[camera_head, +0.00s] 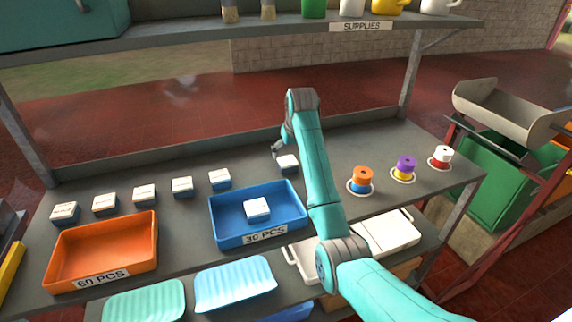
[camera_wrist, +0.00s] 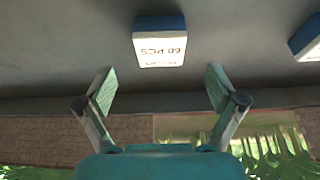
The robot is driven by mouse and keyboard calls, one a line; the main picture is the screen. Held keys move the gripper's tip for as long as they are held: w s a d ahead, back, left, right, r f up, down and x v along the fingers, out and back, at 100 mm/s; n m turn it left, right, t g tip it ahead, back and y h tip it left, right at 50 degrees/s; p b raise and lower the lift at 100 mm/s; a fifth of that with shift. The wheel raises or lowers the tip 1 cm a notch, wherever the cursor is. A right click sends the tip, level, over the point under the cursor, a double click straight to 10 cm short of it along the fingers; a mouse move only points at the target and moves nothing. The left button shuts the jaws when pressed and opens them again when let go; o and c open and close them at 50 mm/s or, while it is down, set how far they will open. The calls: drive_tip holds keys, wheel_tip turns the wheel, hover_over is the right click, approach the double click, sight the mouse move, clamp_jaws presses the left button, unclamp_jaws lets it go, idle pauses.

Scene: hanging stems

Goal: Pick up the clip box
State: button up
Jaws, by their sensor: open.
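Several small clip boxes with white tops and blue sides stand on the grey bench. One (camera_head: 288,163) is beside my arm, near my gripper (camera_head: 278,148), which is partly hidden by the arm. In the wrist view, a clip box (camera_wrist: 160,48) labelled "60 PCS", upside down in the picture, lies ahead of my gripper (camera_wrist: 160,85), roughly centred between the fingers but apart from them. The fingers are spread and empty. Another clip box (camera_wrist: 308,45) is cut off at the right edge. One more clip box (camera_head: 257,208) sits in the blue tray (camera_head: 230,238).
An orange tray (camera_head: 62,268) labelled "60 PCS" is empty at left. The blue tray is labelled "30 PCS". A row of clip boxes (camera_head: 145,194) stands behind the trays. Three coloured spools (camera_head: 362,177) stand at right. A supplies shelf (camera_head: 200,35) hangs above the bench.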

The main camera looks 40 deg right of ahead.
sight(288, 160)
drive_tip(key=shift+x, duration=3.25)
drive_tip(key=shift+w, duration=0.1)
drive_tip(key=shift+c, duration=0.3)
drive_tip(key=c, duration=1.2)
